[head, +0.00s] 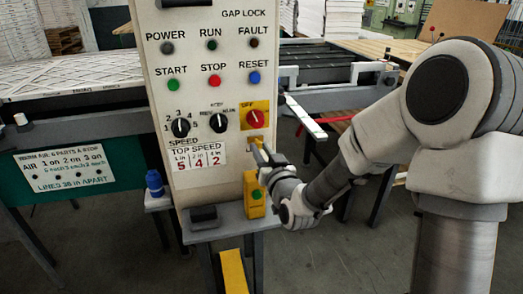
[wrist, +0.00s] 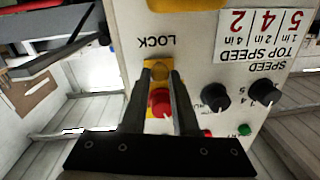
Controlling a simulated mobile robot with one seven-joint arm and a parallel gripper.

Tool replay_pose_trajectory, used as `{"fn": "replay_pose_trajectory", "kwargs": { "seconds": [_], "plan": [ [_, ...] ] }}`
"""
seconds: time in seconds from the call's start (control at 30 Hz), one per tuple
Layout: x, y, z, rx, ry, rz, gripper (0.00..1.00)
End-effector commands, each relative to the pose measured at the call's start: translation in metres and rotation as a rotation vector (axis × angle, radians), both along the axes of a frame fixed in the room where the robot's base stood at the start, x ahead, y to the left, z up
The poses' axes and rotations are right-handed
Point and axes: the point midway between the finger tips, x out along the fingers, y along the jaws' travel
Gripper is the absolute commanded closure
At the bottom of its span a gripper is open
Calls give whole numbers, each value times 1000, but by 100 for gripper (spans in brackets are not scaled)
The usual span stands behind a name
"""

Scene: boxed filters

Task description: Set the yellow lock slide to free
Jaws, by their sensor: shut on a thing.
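The control panel (head: 205,60) fills the middle of the head view; the wrist view shows it upside down. My gripper (head: 260,146) is at the panel's right side, below the red OFF knob (head: 256,117) on its yellow plate. In the wrist view my gripper (wrist: 161,70) has its fingertips at the panel, shut on a small yellow piece (wrist: 160,73), seemingly the lock slide. The word LOCK (wrist: 157,41) is printed beyond the fingertips. The red knob (wrist: 160,103) shows between the fingers. The fingers hide much of the slide, and I cannot tell its exact position or see a FREE mark.
Black selector knobs (head: 181,127) and push buttons (head: 214,81) are left of my gripper. A yellow box with a green button (head: 254,197) is below it, close to my wrist. A blue bottle (head: 155,183) stands left of the panel.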

Motion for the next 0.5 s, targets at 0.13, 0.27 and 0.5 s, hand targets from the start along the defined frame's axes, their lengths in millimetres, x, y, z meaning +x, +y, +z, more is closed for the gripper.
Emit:
{"fn": "replay_pose_trajectory", "kwargs": {
  "seconds": [0.13, 0.27, 0.5],
  "plan": [
    [0, 0, 1, 1, -2, 0, 100],
    [0, 2, 0, 0, -3, 1, 100],
    [-8, 31, -1, 0, -6, 3, 100]
  ]
}}
